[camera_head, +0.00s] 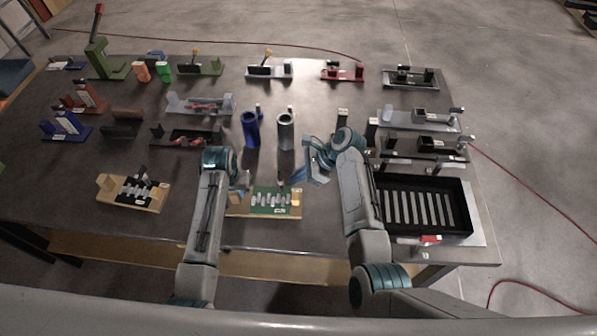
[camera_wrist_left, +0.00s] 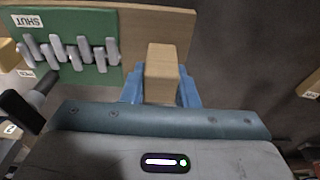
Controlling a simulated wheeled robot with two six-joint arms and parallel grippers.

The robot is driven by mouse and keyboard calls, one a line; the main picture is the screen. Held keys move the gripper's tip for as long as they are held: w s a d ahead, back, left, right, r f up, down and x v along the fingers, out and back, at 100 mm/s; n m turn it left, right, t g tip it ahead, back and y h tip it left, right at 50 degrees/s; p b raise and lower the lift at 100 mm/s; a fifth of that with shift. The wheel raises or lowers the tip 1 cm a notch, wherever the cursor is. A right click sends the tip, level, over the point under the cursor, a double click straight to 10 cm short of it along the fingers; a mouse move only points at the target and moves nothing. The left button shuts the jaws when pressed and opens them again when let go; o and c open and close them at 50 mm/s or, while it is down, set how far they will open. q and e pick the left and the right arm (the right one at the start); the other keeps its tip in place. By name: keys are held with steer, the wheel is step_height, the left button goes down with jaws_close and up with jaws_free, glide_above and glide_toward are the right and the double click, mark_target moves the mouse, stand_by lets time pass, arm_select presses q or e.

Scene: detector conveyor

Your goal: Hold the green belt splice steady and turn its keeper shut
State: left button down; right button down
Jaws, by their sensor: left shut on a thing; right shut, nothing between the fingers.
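The green belt splice (camera_head: 268,203) sits on a wooden base at the near middle of the table. In the left wrist view its green plate (camera_wrist_left: 75,75) carries several grey interlocking links and a label reading SHUT. My left gripper (camera_head: 240,187) is shut on the wooden block (camera_wrist_left: 162,72) at one end of the base, a blue finger on each side. A dark lever, apparently the keeper (camera_wrist_left: 42,88), stands at the plate's edge; a small dark post also shows in the head view (camera_head: 281,184). My right gripper (camera_head: 303,174) is shut and empty, just above and right of the splice.
A similar black splice on a wooden base (camera_head: 157,199) lies to the left. A black slotted tray (camera_head: 466,215) lies to the right of my right arm. Blue (camera_head: 250,132) and grey (camera_head: 286,133) cylinders stand behind the splice. Several fixtures fill the back.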

steer(key=a, duration=0.2)
steer(key=shift+s+a+r, duration=0.25)
steer(key=shift+a+r, duration=0.05)
steer(key=shift+a, duration=0.05)
steer(key=shift+d+r, duration=0.2)
steer(key=w+d+r, duration=0.1)
steer(key=d+r, duration=0.3)
steer(key=d, duration=0.3)
steer(key=c, duration=1.5)
jaws_free()
steer(key=shift+d+r, duration=0.1)
steer(key=shift+d, duration=0.25)
steer(key=o, duration=0.7)
steer(key=shift+w+d+f+n+g+y, duration=0.25)
steer(key=shift+g+y, duration=0.25)
steer(key=shift+y, duration=0.3)
steer(key=shift+o, duration=0.8)
steer(key=shift+w+d+f+y, duration=0.1)
steer(key=shift+d+y, duration=0.05)
steer(key=shift+y, duration=0.35)
steer(key=y, duration=0.2)
glide_above(286, 190)
steer(key=shift+g, duration=0.3)
step_height(286, 190, down, 4)
steer(key=shift+f, duration=0.25)
steer(key=shift+c, duration=0.2)
